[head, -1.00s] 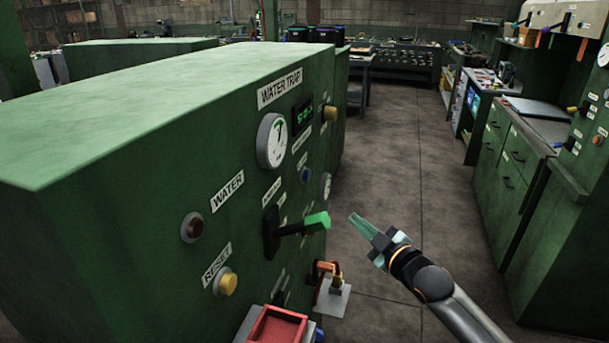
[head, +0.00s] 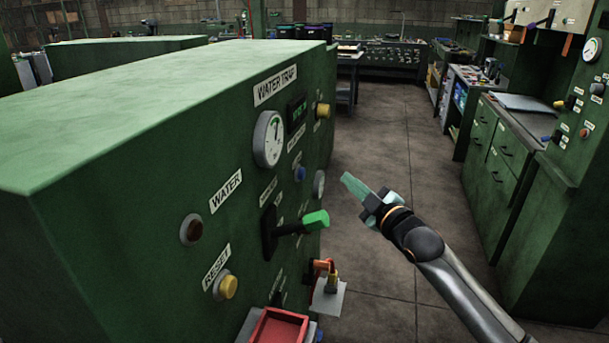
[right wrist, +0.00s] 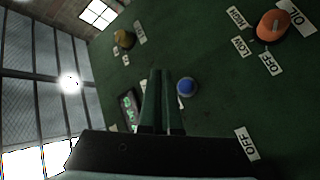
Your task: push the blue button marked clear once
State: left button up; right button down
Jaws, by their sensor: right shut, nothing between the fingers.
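The blue button (head: 300,173) is a small round button on the front of the green WATER TRAP cabinet (head: 150,240), below the round gauge. Its label is too small to read in the head view. It also shows in the right wrist view (right wrist: 188,86), just right of my fingertips. My right gripper (head: 346,180) is shut and empty, with its greenish fingers pointing toward the cabinet face. In the head view its tips are right of the button, apart from it. In the right wrist view my fingers (right wrist: 160,75) partly cover the panel beside the button. My left gripper is not in view.
A lever with a green handle (head: 315,220) sticks out below the button. A yellow knob (head: 323,110), a gauge (head: 268,139) and a yellow RESET button (head: 228,287) share the panel. A red tray (head: 277,328) stands lower down. The aisle floor (head: 390,150) is clear.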

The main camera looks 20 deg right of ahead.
aim_at(302, 173)
jog(key=w+a, duration=0.4)
jog(key=a, duration=0.1)
jog(key=shift+a, duration=0.25)
jog(key=shift+w, duration=0.1)
dwell(1.8)
jog(key=shift+w+a, duration=0.2)
jog(key=shift+a, duration=0.15)
jog(key=shift+w+a, duration=0.2)
jog(key=shift+a, duration=0.05)
dwell(0.7)
jog(key=shift+s+d+p, duration=0.5)
jog(key=shift+d+p, duration=0.05)
jog(key=shift+d, duration=0.05)
